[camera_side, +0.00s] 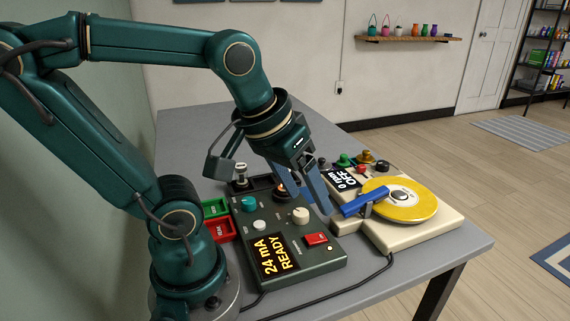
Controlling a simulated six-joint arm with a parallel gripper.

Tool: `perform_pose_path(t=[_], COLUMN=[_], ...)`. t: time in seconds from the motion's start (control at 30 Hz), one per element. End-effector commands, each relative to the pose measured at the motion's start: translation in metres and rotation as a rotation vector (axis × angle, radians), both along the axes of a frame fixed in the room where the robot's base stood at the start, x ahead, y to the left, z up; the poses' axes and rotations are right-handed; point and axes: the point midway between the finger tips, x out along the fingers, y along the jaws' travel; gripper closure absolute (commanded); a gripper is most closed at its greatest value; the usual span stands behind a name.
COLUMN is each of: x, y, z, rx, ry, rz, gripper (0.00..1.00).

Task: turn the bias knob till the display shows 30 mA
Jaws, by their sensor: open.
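A dark green tester box (330,266) lies on the table with its lit display (277,257) reading "24 mA" and "READY" in yellow. The labels are too small to read, so I cannot tell for sure which is the bias knob. A red button (316,239) sits in front of the cream knob. My gripper (306,203) is open, fingers pointing down above the box's back right, close to the cream knob. I cannot tell whether they touch it. A glowing part (279,188) is partly hidden behind the fingers.
A cream turntable box (440,228) with a yellow disc (420,204), a blue arm (364,203) and a "0 rpm OFF" display (348,180) stands close on the right. Green (215,207) and red (221,229) bins stand left. A black cable (352,289) crosses the table's front.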

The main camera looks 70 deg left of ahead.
Motion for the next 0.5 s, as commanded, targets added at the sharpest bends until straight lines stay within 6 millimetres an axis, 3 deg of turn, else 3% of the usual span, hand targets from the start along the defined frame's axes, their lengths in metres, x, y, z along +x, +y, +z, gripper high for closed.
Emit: perform_pose_path(t=[0.27,0.4,0.5], x=[0.021,0.009,-0.006], y=[0.091,0.146,0.174], z=[-0.021,-0.044,-0.060], rx=[-0.116,-0.186,-0.231], ry=[0.172,0.267,0.322], rz=[0.610,0.913,1.064], gripper=[0.29,0.29,0.29])
